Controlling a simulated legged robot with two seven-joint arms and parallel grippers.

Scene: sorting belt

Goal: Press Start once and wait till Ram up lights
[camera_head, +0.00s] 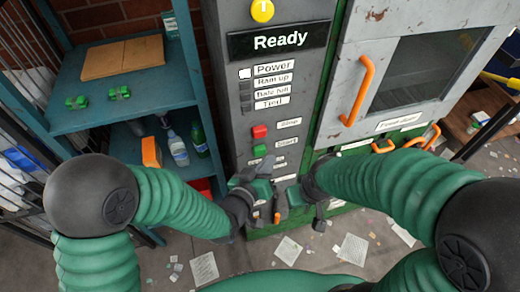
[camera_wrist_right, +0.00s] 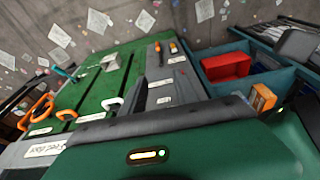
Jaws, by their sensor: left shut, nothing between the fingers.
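The grey control panel (camera_head: 226,110) stands ahead of me in the head view. Its display (camera_head: 279,41) reads "Ready". The lamp beside "Power" (camera_head: 244,73) is white; the lamp beside "Ram up" (camera_head: 245,85) is dark, like those below it. The green Start button (camera_head: 260,150) sits under the red Stop button (camera_head: 260,131) and is uncovered. My left gripper (camera_head: 258,188) is shut and empty, below the Start button and apart from it in the picture. My right gripper (camera_head: 318,212) is low, right of the left one; its fingers are partly hidden by my arm.
A yellow button (camera_head: 262,10) tops the panel. A grey door with an orange handle (camera_head: 358,90) is to the right. A blue shelf (camera_head: 75,118) with a cardboard piece, green items and bottles stands left. Papers (camera_head: 288,251) litter the floor.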

